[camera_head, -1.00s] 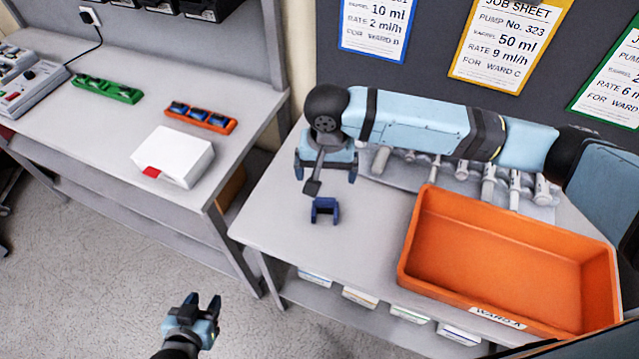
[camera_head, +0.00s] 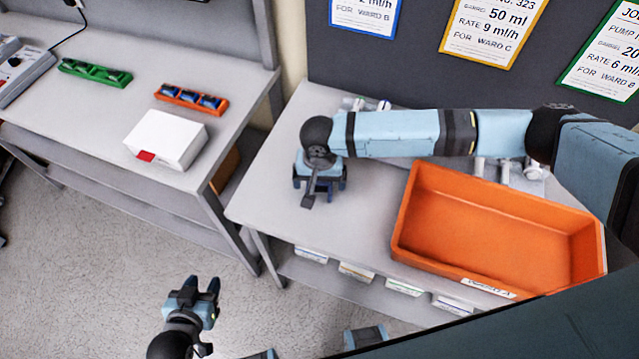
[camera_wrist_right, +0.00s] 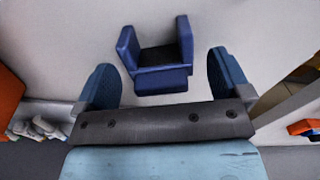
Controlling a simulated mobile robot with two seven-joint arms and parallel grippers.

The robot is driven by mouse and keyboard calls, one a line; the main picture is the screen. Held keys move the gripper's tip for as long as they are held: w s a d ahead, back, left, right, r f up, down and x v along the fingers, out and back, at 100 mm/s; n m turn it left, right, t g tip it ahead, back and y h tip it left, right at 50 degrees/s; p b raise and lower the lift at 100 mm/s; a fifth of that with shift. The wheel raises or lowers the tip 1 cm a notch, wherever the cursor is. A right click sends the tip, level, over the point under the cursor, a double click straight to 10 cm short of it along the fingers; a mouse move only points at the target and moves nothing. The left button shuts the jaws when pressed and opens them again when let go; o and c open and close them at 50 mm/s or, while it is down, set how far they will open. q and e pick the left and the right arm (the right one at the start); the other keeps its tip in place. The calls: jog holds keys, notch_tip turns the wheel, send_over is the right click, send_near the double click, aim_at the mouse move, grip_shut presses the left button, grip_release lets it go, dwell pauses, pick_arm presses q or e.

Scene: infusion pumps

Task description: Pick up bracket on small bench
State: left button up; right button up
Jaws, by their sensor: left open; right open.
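The blue U-shaped bracket (camera_wrist_right: 160,82) lies on the small bench (camera_head: 285,225). In the right wrist view it sits just ahead of my right gripper (camera_wrist_right: 166,75), whose two blue-padded fingers are open, with the bracket's near end close to the gap between them. In the head view my right gripper (camera_head: 319,190) is low over the bench and hides most of the bracket. I cannot tell whether the fingers touch it. My left gripper (camera_head: 202,288) is open and empty, over the floor in front of the benches.
An orange bin (camera_head: 440,255) stands on the small bench to the right of my right gripper. Syringes (camera_head: 505,170) lie behind it. The left bench holds a white box (camera_head: 175,135), a green tray (camera_head: 95,73) and an orange tray (camera_head: 190,98). Labelled boxes (camera_head: 357,271) sit on the lower shelf.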

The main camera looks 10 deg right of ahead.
jog(key=shift+f, duration=0.7)
jog(key=c, duration=1.1)
jog(key=shift+o, duration=0.2)
jog(key=shift+r, duration=0.1)
